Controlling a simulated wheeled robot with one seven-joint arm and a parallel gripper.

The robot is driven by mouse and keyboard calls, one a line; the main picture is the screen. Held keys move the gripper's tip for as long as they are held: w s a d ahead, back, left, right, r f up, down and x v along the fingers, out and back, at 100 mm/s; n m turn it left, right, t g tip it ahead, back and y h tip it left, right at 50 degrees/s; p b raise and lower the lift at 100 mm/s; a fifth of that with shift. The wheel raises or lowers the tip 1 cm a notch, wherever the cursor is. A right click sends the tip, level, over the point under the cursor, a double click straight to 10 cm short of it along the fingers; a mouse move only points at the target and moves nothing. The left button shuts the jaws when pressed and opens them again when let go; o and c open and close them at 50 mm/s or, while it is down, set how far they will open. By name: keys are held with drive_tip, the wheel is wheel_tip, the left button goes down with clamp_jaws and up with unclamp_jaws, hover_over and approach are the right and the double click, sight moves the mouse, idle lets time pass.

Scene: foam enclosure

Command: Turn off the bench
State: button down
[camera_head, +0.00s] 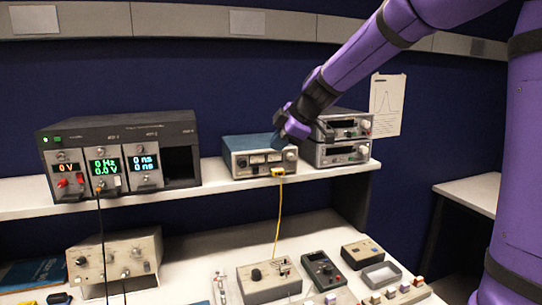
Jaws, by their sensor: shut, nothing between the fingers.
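The bench equipment stands on a white shelf (225,190) and on the bench top (215,262) below. A dark rack unit (120,130) on the shelf's left has lit displays: an orange "0 V", a green "0 Hz 0.0 V" and a blue "0 ns 0 ns". A small green light shows at its upper left. A blue-topped instrument (248,142) stands mid-shelf with a yellow cable plugged into its front. My gripper (282,143) is shut and empty at this instrument's right end, pointing down; I cannot tell whether it touches. It hides part of the instrument's top.
Two stacked grey instruments (341,153) stand right of my gripper. The yellow cable (278,220) hangs to a grey box (268,282) below. A beige instrument (117,262) and several small boxes occupy the bench top. The shelf is clear between the rack and the blue-topped instrument.

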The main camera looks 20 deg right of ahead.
drive_tip(key=shift+v, duration=1)
drive_tip(key=shift+w+r, duration=0.1)
drive_tip(key=shift+w, duration=0.1)
drive_tip(key=s+d+f+m+h, duration=0.1)
drive_tip(key=s+m, duration=0.7)
drive_tip(key=s, duration=0.8)
drive_tip(key=s+d+f+m+h, duration=0.2)
drive_tip(key=s+m, duration=0.6)
drive_tip(key=s, duration=0.9)
drive_tip(key=shift+d+f+m+g+h, duration=0.3)
drive_tip(key=shift+d+g+h, duration=0.1)
drive_tip(key=shift+d+h, duration=0.55)
drive_tip(key=shift+a, duration=0.1)
